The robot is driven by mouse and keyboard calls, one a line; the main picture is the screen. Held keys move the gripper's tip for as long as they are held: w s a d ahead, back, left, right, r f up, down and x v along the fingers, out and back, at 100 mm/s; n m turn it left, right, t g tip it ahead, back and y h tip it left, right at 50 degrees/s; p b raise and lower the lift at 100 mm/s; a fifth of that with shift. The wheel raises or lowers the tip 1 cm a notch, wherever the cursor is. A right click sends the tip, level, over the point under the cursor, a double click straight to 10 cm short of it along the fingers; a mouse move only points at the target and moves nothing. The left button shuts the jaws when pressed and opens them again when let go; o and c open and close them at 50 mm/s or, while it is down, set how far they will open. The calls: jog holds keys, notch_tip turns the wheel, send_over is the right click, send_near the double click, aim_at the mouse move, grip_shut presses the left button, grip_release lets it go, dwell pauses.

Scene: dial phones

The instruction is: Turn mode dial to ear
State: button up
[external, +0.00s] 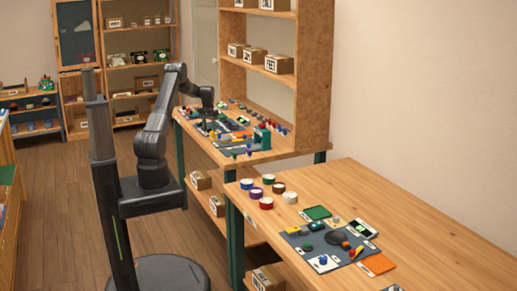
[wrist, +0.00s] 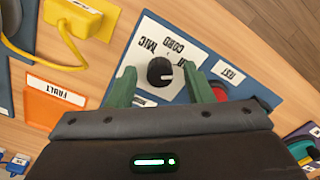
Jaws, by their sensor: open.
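The mode dial (wrist: 160,72) is a black round knob with a short white pointer mark, on a blue panel with a white label plate (wrist: 168,42). The plate reads MIC and CORD, upside down; a third word at its right is partly hidden by a finger. The white mark points roughly to the right in the wrist view. My gripper (wrist: 159,71) is open, its two green fingers on either side of the dial with small gaps showing. In the external view my gripper (external: 208,112) is low over the far workbench; the dial cannot be made out there.
A red button (wrist: 236,94) beside a TEST label (wrist: 229,74) is right of the fingers. A yellow block with a cord (wrist: 75,18) and an orange FAULT card (wrist: 57,103) lie left. Coloured parts crowd the far workbench (external: 262,155); a shelf (external: 313,80) stands behind it.

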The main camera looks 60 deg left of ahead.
notch_tip(320, 180, up, 14)
jog(key=b, duration=0.1)
dwell(0.4)
jog(key=shift+f, duration=0.15)
notch_tip(320, 180, down, 14)
jog(key=shift+r+p, duration=0.1)
jog(key=shift+p, duration=0.4)
jog(key=shift+r, duration=0.1)
